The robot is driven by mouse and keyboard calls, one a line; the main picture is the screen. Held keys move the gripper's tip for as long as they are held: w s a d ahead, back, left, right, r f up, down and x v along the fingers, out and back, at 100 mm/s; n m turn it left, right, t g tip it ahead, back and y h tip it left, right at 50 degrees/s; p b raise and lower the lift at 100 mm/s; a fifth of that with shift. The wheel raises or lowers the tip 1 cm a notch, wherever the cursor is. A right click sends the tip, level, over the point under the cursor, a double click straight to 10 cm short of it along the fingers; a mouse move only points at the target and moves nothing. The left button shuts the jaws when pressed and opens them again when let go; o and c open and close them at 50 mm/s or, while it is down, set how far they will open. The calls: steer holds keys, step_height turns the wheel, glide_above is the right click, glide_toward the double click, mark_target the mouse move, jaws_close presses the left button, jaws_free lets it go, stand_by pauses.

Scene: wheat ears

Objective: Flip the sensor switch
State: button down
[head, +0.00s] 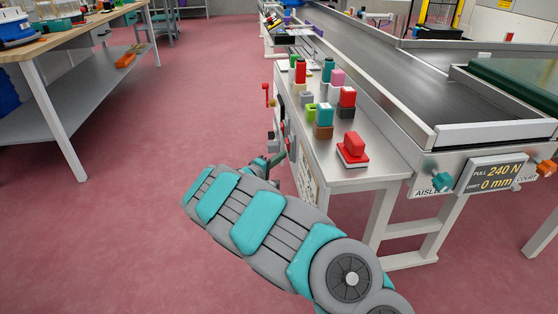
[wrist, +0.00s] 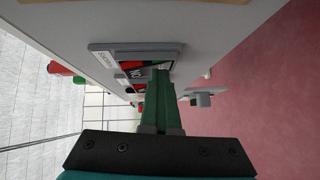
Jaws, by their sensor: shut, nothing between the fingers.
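My gripper (wrist: 161,75) is shut, with its green fingers together and nothing between them. In the wrist view its tips are at or very near a small switch panel (wrist: 132,68) with red and green areas on the bench's side face. I cannot tell whether they touch it. The label beside it is too small and turned to read surely. In the head view my gripper (head: 277,159) is beside the left side of the metal bench, and the switch there is hard to make out. Which way the switch is set is hidden by the fingers.
A grey fitting (wrist: 201,98) sticks out right of the fingers in the wrist view. The bench top (head: 378,168) carries several coloured blocks and a red block (head: 353,148). A conveyor (head: 390,80) runs behind. The pink floor (head: 170,130) to the left is clear.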

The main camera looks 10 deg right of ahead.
steer(key=s+a+f+b, duration=0.1)
steer(key=s+a+f, duration=0.1)
steer(key=s+a, duration=0.5)
steer(key=shift+a+f+b, duration=0.15)
steer(key=shift+a+b, duration=0.25)
steer(key=shift+a, duration=1.55)
steer(key=shift+s, duration=0.1)
